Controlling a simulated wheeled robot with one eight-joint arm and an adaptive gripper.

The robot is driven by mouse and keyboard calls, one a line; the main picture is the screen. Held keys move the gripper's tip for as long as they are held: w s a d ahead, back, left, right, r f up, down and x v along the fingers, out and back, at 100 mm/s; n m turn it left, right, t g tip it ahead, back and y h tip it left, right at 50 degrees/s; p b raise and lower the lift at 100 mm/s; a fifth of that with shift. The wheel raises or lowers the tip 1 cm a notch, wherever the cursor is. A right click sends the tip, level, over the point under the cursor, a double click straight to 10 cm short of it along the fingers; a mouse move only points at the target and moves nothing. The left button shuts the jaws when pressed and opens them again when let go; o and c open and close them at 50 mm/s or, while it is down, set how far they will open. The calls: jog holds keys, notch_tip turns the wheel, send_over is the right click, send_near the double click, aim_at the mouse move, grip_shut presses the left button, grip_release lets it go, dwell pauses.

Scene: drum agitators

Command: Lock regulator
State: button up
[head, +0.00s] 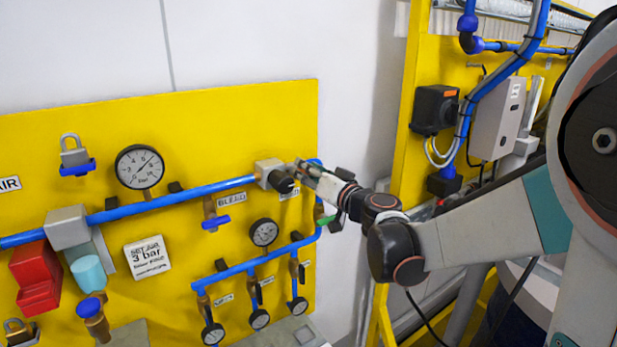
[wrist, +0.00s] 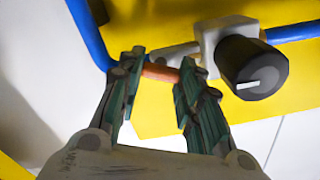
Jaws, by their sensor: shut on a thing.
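The regulator is a pale grey block (head: 267,166) with a black round knob (head: 285,186), on the blue pipe at the right of the yellow panel. In the wrist view the block (wrist: 209,42) and the knob (wrist: 253,69) with a white mark are right of my gripper. A grey flat piece (wrist: 173,54) reaches left from the block. My gripper (wrist: 155,88) is shut on an orange-brown cylindrical piece (wrist: 160,72) beside that flat piece. Whether the two are joined is unclear. In the head view my gripper (head: 308,172) is just right of the regulator; its fingertips are partly hidden.
A pressure gauge (head: 139,166), a grey padlock (head: 74,156) and a "3 bar" sign (head: 148,257) are on the panel's left. Blue pipes (head: 215,188) with small valves and gauges run near my gripper. A yellow frame (head: 405,110) with boxes stands at right.

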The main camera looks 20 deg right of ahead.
jog(key=m+b, duration=0.1)
jog(key=m, duration=0.3)
jog(key=m+b, duration=0.1)
jog(key=m, duration=0.3)
jog(key=m+b, duration=0.1)
jog(key=m, duration=0.3)
jog(key=shift+d+f+m, duration=0.15)
jog(key=shift+f+m, duration=0.1)
jog(key=shift+m, duration=0.05)
dwell(0.4)
jog(key=o, duration=1.1)
jog(key=shift+c, duration=0.2)
jog(key=v, duration=0.7)
jog(key=shift+s, duration=0.3)
